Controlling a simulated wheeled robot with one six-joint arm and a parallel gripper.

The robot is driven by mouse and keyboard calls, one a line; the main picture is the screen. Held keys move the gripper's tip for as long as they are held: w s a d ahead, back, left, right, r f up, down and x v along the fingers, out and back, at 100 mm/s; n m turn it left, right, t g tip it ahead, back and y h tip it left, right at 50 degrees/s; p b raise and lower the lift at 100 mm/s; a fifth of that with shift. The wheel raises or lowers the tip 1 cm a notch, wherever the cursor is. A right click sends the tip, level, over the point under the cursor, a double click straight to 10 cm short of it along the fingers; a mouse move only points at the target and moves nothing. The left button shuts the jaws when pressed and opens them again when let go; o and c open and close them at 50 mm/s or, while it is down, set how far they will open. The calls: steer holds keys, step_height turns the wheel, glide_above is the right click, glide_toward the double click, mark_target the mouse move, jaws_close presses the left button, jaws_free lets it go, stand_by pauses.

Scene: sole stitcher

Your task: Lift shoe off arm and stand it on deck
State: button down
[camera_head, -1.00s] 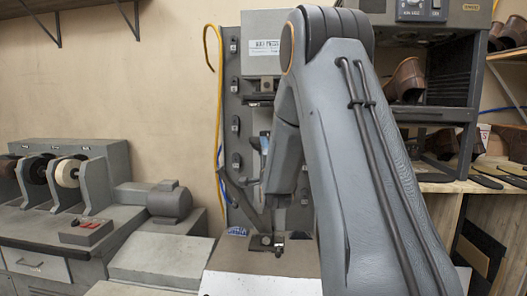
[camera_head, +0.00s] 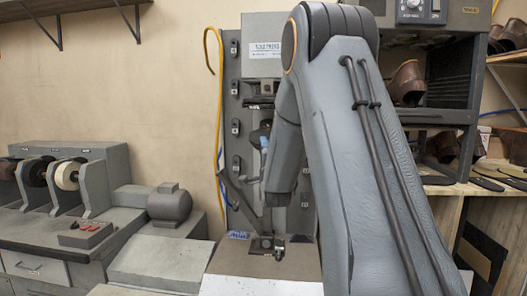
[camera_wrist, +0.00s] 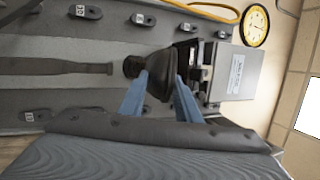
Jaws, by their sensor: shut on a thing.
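A dark shoe (camera_wrist: 160,82) is between the two blue fingers of my gripper (camera_wrist: 157,88), which is shut on it. The stitcher's grey arm (camera_wrist: 55,66) comes in from the left in the wrist view. Its tip lies close to the shoe's dark end, with what looks like a narrow gap; contact is not certain. In the head view my gripper (camera_head: 264,144) shows only as a bit of blue, with the dark shoe (camera_head: 262,132) partly behind my arm.
The labelled stitcher head (camera_wrist: 222,72) is close to the shoe in the wrist view. The stitcher's back plate (camera_head: 237,100) carries several numbered hooks and hoses. A grinder bench (camera_head: 75,235) stands left; a shelf (camera_head: 440,115) with brown shoes stands right.

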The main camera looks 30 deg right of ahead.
steer(key=shift+s+a+r, duration=0.1)
steer(key=s+a, duration=0.9)
steer(key=s, duration=0.5)
steer(key=shift+a, duration=0.15)
stand_by(1.6)
steer(key=shift+a, duration=0.1)
